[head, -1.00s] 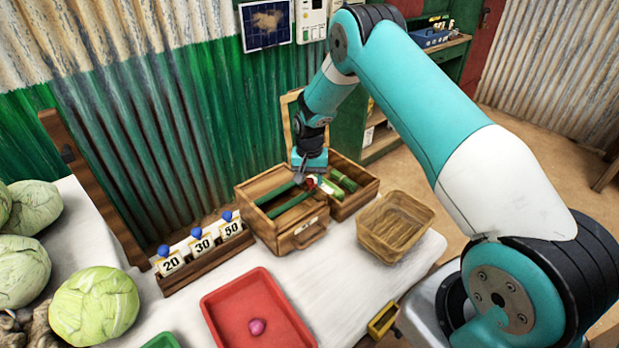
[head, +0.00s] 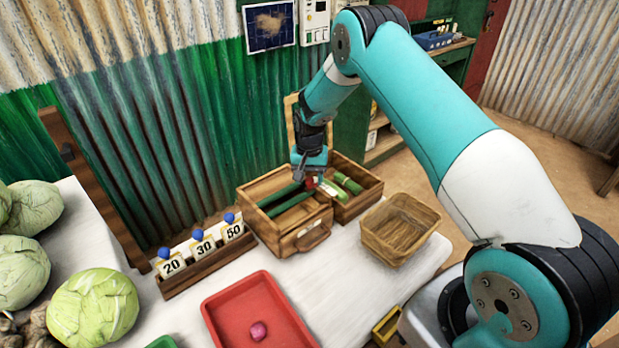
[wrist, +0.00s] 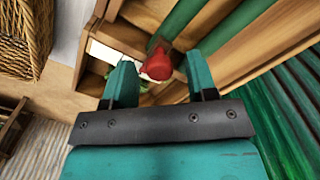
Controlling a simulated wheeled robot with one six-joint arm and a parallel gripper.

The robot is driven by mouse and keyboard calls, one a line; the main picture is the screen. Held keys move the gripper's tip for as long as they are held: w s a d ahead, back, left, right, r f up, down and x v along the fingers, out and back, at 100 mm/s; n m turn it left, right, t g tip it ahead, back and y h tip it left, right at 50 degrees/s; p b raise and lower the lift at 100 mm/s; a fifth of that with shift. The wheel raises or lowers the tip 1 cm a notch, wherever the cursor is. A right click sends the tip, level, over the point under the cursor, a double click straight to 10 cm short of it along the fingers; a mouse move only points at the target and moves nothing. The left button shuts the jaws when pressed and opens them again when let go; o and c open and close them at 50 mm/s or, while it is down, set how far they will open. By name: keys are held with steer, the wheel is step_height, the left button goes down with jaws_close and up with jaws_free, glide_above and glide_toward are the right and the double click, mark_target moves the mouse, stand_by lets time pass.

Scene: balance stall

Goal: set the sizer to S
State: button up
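A wooden box (head: 284,242) with a front handle and green rails (head: 285,203) across it stands on the white-topped table; I take it to be the sizer. A red knob (head: 310,183) sits by the rails, near a white piece (head: 329,188). My gripper (wrist: 158,66) is open over the box. In the wrist view the red knob (wrist: 157,63) shows between the two fingertips, with a gap to each. I cannot tell whether any finger touches it. No S mark is readable, and the rails' far ends are partly hidden by my gripper.
A wicker basket (head: 398,229) stands right of the box. Cards 20, 30 and 50 stand in a wooden rack (head: 212,262) to its left. A red tray (head: 287,325) with a pink item (head: 258,331) lies in front. Cabbages (head: 92,308) fill the far left. A corrugated wall stands close behind.

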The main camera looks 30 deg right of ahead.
step_height(320, 180, up, 17)
steer(key=b, duration=0.3)
steer(key=shift+r+b, duration=0.2)
steer(key=shift+b, duration=0.1)
stand_by(0.3)
steer(key=s+a+r+n+y, duration=0.1)
steer(key=s+a+r+n, duration=0.3)
steer(key=s+a, duration=0.4)
steer(key=s+a+r+n+y, duration=0.1)
steer(key=s+a+r+n, duration=0.4)
steer(key=s, duration=0.5)
steer(key=s+a+n+y, duration=0.1)
steer(key=s+a+n, duration=0.1)
steer(key=s, duration=0.7)
steer(key=s+a+n+y, duration=0.1)
steer(key=s+a+n, duration=0.2)
steer(key=s, duration=0.6)
steer(key=shift+s+a, duration=0.2)
steer(key=shift+a, duration=0.65)
